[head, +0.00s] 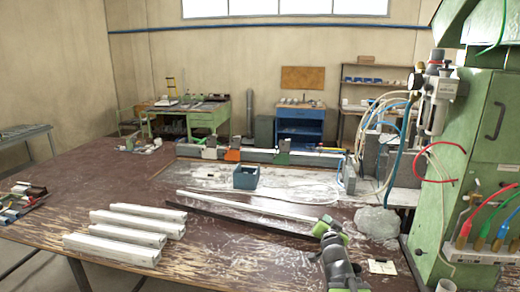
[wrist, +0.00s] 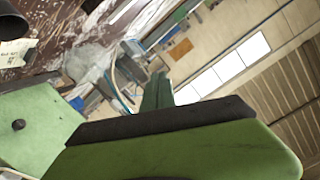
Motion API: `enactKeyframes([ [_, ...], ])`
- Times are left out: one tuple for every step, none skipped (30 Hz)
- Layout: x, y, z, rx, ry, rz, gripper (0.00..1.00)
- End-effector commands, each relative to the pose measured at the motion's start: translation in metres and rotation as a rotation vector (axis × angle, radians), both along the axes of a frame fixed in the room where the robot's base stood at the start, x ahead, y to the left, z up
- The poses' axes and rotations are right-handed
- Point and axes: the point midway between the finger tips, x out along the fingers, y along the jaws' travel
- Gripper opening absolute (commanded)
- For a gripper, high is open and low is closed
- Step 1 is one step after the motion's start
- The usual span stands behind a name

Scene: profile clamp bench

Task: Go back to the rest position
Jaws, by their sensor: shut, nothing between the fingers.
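My gripper (head: 327,228), green and dark, shows at the lower right of the middle in the head view, above the worn brown bench (head: 240,270). It is shut and empty, and no object is in contact with it that I can see. In the wrist view, large green and black parts fill the lower foreground and hide much of the scene. The wrist view is tilted, with the window (wrist: 228,66) and walls slanting across it.
A long light bar (head: 250,206) lies mid-bench. A blue box (head: 246,177) stands behind it. A grey crumpled lump (head: 377,222) lies right of my gripper, near a green machine (head: 480,130) with hoses.

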Motion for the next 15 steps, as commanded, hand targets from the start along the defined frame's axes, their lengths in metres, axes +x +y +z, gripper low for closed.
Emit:
enactKeyframes([
  [-0.007, 0.025, -0.032, -0.012, 0.144, 0.009, 0.00],
  [-0.015, 0.037, -0.054, -0.022, 0.246, 0.018, 0.00],
  [-0.030, 0.050, -0.081, -0.040, 0.383, 0.035, 0.00],
  [-0.044, 0.058, -0.101, -0.052, 0.487, 0.054, 0.00],
  [-0.059, 0.064, -0.119, -0.064, 0.591, 0.076, 0.00],
  [-0.082, 0.068, -0.140, -0.077, 0.728, 0.110, 0.00],
  [-0.100, 0.070, -0.154, -0.086, 0.825, 0.143, 0.00],
  [-0.118, 0.074, -0.165, -0.094, 0.917, 0.183, 0.00],
  [-0.142, 0.080, -0.176, -0.105, 1.029, 0.242, 0.00],
  [-0.159, 0.084, -0.182, -0.114, 1.103, 0.289, 0.00],
  [-0.174, 0.088, -0.186, -0.120, 1.168, 0.335, 0.00],
  [-0.192, 0.092, -0.190, -0.133, 1.243, 0.394, 0.00],
  [-0.204, 0.094, -0.191, -0.143, 1.288, 0.434, 0.00],
  [-0.213, 0.096, -0.192, -0.155, 1.326, 0.470, 0.00],
  [-0.223, 0.096, -0.192, -0.172, 1.365, 0.509, 0.00],
])
